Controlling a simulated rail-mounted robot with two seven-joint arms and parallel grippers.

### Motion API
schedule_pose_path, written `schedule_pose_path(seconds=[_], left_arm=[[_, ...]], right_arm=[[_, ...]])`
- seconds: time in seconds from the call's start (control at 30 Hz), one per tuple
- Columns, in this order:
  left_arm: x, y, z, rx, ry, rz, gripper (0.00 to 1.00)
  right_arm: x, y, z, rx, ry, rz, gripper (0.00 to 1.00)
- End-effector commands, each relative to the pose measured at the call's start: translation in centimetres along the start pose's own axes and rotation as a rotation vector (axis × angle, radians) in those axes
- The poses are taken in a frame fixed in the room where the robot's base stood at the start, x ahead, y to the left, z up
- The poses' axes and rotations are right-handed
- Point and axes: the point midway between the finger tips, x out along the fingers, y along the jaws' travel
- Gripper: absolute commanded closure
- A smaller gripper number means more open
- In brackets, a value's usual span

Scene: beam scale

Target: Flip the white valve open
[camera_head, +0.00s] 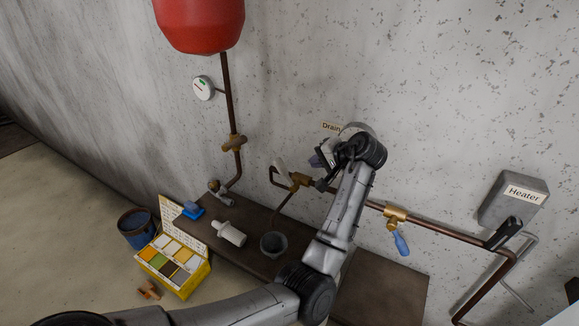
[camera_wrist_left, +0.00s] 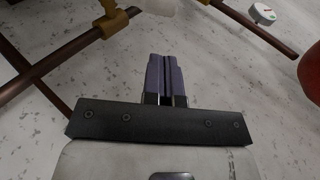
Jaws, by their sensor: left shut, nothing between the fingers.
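The white valve handle (camera_head: 281,168) sits on a brass valve body (camera_head: 299,180) in the copper pipe on the wall, under the Drain sign (camera_head: 331,127). The handle slants up and to the left from the brass body. In the left wrist view the brass body (camera_wrist_left: 113,20) is at the top left, and part of the white handle (camera_wrist_left: 160,6) is cut off by the top edge. My left gripper (camera_head: 316,160) is just right of the handle, apart from it in the picture. Its purple fingers (camera_wrist_left: 165,77) are together and empty. My right gripper is not in view.
A blue-handled valve (camera_head: 402,243) is on the pipe to the right, near the Heater box (camera_head: 512,199). A red tank (camera_head: 200,25) and gauge (camera_head: 203,88) are at upper left. Below are a white bottle (camera_head: 231,234), a grey cup (camera_head: 273,244) and a yellow box (camera_head: 175,277).

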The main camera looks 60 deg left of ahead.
Motion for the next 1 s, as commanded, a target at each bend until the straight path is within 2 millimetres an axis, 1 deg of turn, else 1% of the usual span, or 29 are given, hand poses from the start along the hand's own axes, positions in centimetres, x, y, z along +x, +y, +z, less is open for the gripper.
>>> schedule_pose_path(seconds=[0.27, 0.37, 0.43, 0.57, 0.9, 1.0], left_arm=[[0.1, 0.0, 0.0, -0.001, 0.001, 0.000, 1.00], [0.5, -0.1, 0.0, -0.001, 0.001, 0.000, 1.00], [1.2, -0.1, 0.0, -0.001, 0.000, 0.000, 1.00], [3.2, -0.2, 0.0, 0.000, -0.002, -0.001, 1.00], [9.5, -0.2, 0.0, 0.000, -0.001, -0.001, 1.00], [10.9, -0.2, -0.1, -0.001, 0.001, 0.001, 1.00]], right_arm=[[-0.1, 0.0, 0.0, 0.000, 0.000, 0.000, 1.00], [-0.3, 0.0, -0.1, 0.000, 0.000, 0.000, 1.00], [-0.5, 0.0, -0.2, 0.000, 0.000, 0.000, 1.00], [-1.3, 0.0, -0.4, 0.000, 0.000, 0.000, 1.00], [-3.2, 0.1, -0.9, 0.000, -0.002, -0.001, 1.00], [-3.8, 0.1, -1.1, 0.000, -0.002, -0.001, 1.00]])
